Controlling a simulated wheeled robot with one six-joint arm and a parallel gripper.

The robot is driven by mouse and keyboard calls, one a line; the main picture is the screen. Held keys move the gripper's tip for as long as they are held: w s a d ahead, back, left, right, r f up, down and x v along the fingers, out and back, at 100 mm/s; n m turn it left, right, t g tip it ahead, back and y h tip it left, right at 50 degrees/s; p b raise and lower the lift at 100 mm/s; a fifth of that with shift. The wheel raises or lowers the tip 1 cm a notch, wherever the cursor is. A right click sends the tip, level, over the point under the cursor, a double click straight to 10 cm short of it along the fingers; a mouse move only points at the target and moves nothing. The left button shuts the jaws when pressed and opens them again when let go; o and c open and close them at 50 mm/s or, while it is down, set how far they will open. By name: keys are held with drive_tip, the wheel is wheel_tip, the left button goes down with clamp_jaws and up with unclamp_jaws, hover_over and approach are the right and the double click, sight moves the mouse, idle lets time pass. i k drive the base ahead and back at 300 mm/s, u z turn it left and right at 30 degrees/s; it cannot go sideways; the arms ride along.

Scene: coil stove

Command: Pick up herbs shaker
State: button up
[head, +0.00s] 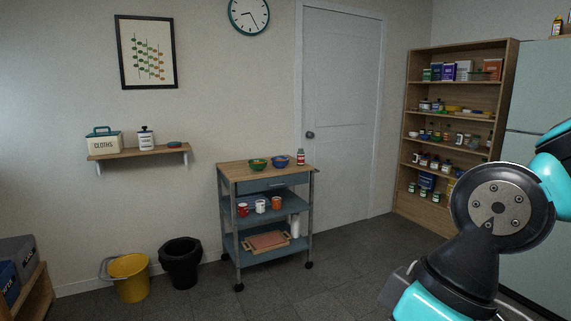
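I cannot pick out a herbs shaker for certain, because labels are too small to read. A small jar with a pale label (301,158) stands upright at the right end of the cart's wooden top (235,171), beside a blue bowl (280,161) and a green bowl (258,164). Several small jars also stand on the bookcase (455,115), and any of them could be a shaker. My arm's teal and black links fill the lower right of the head view. My gripper is not in view.
The cart's middle shelf holds mugs (260,206), and its bottom shelf a tray (268,241). A black bin (181,264) and yellow bucket (128,279) stand to its left. A wall shelf (138,153) hangs above them. Grey floor (335,265) is clear right of the cart.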

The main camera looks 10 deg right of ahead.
sight(301, 155)
drive_tip(key=z, duration=0.1)
drive_tip(key=i, duration=0.3)
drive_tip(key=z, duration=0.8)
drive_tip(key=i, duration=1.45)
drive_tip(key=z, duration=0.5)
drive_tip(key=i, duration=1.85)
drive_tip(key=u, duration=0.75)
drive_tip(key=i, duration=1.2)
drive_tip(key=u, duration=1.15)
drive_tip(key=i, duration=0.5)
drive_tip(key=u, duration=0.15)
